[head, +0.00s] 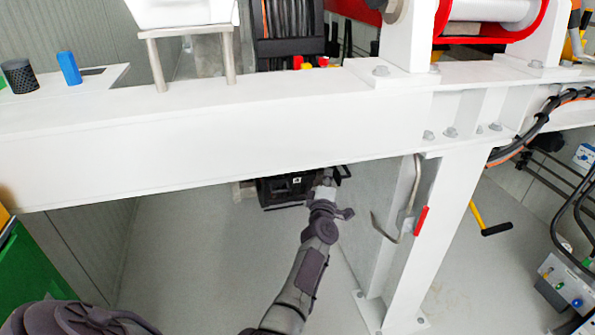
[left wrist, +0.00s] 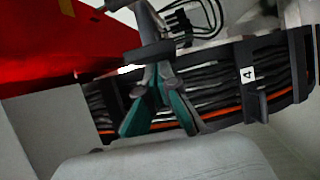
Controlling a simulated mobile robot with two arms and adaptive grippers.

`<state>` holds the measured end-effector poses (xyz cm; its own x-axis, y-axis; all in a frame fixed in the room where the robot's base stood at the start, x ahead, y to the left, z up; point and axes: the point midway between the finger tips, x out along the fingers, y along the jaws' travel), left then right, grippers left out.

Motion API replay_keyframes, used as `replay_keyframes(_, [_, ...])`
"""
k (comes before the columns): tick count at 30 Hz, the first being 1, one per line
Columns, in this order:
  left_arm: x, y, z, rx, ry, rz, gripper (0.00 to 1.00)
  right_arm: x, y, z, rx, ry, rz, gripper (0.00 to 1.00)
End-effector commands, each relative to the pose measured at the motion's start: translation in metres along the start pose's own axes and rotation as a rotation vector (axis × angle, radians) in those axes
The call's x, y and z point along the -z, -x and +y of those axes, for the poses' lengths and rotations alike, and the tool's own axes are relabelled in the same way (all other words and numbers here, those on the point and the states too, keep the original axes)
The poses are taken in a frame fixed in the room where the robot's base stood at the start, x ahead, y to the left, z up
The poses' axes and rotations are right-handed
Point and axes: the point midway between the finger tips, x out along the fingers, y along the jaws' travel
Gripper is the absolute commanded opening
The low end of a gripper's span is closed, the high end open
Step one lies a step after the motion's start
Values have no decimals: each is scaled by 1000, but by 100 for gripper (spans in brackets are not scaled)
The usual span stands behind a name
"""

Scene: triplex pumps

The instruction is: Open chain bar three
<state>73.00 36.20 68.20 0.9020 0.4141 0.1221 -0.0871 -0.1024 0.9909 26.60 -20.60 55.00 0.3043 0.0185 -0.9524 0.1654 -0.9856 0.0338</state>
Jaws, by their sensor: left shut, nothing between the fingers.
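A black cable chain (left wrist: 230,95) with dark cables and an orange line runs across the left wrist view. One of its black crossbars carries a white label "4" (left wrist: 247,74). No label "3" can be read, so I cannot tell which bar is three. In the head view a black housing with a small white mark (head: 297,181) shows below the white beam, partly hidden by it. My left gripper (head: 329,177) is shut and empty, beside this housing at the beam's lower edge. In the left wrist view, teal-and-grey parts overlap the chain in the picture; contact cannot be told. My right gripper is not in view.
The white beam (head: 230,140) crosses above my left arm. A white post (head: 415,240) and a bent metal hook with a red grip (head: 421,220) stand to the right. A red panel (left wrist: 60,40) fills the wrist view's upper left.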

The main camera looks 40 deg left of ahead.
Motion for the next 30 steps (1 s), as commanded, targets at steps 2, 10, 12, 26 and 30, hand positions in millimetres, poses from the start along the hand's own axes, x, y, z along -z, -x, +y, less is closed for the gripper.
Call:
replay_keyframes(2, [-4,-1,0,0,1,-1,0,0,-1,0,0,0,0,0])
replay_keyframes(10, [-9,-3,0,0,0,-1,0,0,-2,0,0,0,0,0])
replay_keyframes(12, [-9,-3,0,0,0,-1,0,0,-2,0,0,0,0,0])
replay_keyframes(26, [-2,-1,0,0,-1,1,0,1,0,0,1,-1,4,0])
replay_keyframes(30, [15,4,-1,0,-3,1,0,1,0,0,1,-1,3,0])
